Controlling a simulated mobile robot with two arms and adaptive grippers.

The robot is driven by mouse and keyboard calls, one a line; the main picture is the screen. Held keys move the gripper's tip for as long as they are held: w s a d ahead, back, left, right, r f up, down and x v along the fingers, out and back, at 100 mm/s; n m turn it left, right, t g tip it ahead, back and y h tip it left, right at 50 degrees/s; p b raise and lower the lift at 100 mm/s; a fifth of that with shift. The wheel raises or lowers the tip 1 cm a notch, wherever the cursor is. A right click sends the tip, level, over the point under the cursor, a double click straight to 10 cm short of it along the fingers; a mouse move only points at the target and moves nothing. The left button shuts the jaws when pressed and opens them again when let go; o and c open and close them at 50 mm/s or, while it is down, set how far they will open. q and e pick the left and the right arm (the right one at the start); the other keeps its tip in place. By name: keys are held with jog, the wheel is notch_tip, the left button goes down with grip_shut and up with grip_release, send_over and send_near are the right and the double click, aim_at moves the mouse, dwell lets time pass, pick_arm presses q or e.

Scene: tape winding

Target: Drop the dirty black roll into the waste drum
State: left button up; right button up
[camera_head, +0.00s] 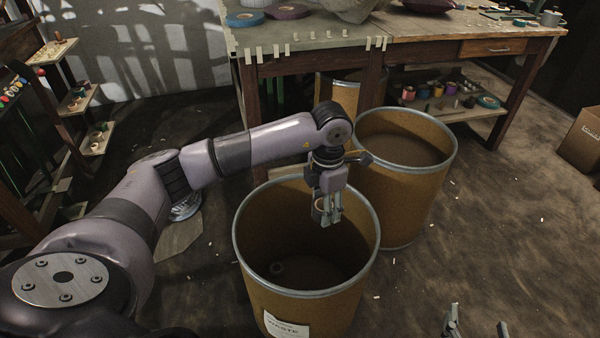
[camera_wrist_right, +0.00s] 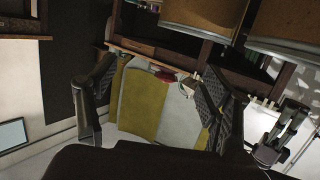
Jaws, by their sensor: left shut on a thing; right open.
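The waste drum (camera_head: 345,302) is an open brown drum with a metal rim and a white label reading WASTE, in the lower middle of the head view. My left gripper (camera_head: 330,220) points down over the far right part of its opening. It is shut on a small roll (camera_head: 320,208), which is mostly hidden by the fingers, so its colour is hard to tell. A small dark roll (camera_head: 277,268) lies inside the drum. My right gripper (camera_head: 477,326) is at the bottom edge, open and empty; its spread fingers also show in the right wrist view (camera_wrist_right: 153,100).
A second open drum (camera_head: 400,205) stands just behind and right of the waste drum, with another (camera_head: 340,95) under the workbench (camera_head: 330,45). Coloured rolls (camera_head: 450,88) sit on the bench's lower shelf. Racks stand at left. The floor at right is mostly clear, with small scraps.

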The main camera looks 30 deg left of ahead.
pick_arm(q)
jog(key=w+a+r+n+p, duration=0.1)
jog(key=a+n+p, duration=0.6)
jog(key=n, duration=1.4)
pick_arm(e)
jog(key=s+d+f+g+h, duration=0.2)
jog(key=s+d+f+g, duration=0.2)
jog(key=s+f+g, duration=0.35)
jog(key=s+d+f+g+h, duration=0.1)
jog(key=s+d+f+g, duration=0.3)
jog(key=s+f, duration=0.6)
pick_arm(q)
notch_tip(320, 180, down, 6)
jog(key=b, duration=0.5)
jog(key=shift+a, duration=0.15)
pick_arm(e)
jog(key=w+r+v, duration=0.1)
jog(key=w+v, duration=0.1)
jog(key=v, duration=1.2)
jog(key=shift+w+a+r+m, duration=0.3)
jog(key=shift+a+m, duration=0.1)
jog(key=shift+a, duration=0.3)
pick_arm(q)
jog(key=o, duration=1.1)
